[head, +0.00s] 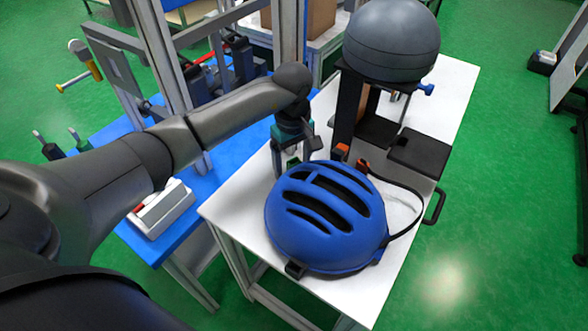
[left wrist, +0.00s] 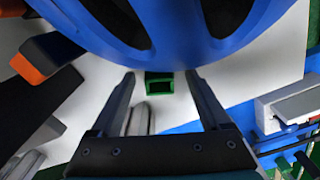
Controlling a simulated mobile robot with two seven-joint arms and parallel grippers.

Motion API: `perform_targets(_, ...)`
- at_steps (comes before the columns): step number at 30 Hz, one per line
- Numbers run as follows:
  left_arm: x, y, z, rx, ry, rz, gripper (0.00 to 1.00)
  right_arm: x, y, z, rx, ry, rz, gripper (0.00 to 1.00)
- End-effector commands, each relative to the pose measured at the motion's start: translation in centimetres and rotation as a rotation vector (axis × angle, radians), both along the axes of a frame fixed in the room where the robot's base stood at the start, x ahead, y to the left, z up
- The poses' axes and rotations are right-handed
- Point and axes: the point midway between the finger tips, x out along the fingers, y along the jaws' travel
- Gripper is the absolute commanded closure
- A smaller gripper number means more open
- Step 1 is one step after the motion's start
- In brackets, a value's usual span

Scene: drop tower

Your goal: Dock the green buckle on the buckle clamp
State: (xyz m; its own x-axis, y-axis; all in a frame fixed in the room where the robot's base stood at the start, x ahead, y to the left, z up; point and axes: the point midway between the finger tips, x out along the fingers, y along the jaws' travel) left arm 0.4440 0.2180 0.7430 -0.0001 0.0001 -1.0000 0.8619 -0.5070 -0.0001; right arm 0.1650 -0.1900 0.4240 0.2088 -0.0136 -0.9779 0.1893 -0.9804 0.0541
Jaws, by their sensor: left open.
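The green buckle (left wrist: 160,83) is a small open-ended green piece with a dark inside, next to the blue helmet's rim in the left wrist view. My left gripper (left wrist: 160,92) is open, with one finger on each side of the buckle and visible gaps between. In the head view my left gripper (head: 294,164) points down at the helmet's far-left edge. A black block with an orange end (head: 341,152) stands by the black stand; it also shows in the left wrist view (left wrist: 27,68). I cannot tell whether it is the buckle clamp. My right gripper is not in view.
The blue helmet (head: 318,205) lies on the white table (head: 455,85), its black strap looping right. A black stand (head: 347,105) with a grey dome (head: 392,40) stands behind. A blue bench (head: 235,155) with a metal frame is at left.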

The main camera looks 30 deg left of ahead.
Motion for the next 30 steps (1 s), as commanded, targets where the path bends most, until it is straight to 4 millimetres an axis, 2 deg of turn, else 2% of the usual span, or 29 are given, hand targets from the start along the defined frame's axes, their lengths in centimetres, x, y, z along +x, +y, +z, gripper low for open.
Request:
perform_targets(2, -0.01, -0.01, 0.01, 0.000, 0.000, 0.000, 0.22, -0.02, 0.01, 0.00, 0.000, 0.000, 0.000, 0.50)
perform_targets(22, 0.00, 0.00, 0.04, 0.000, 0.000, 0.000, 0.98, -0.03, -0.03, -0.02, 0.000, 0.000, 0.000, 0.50)
perform_targets(23, 0.00, 0.00, 0.04, 0.000, 0.000, 0.000, 1.00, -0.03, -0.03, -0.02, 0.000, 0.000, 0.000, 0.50)
perform_targets(30, 0.01, 0.01, 0.05, 0.000, 0.000, 0.000, 1.00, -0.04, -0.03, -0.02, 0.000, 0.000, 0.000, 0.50)
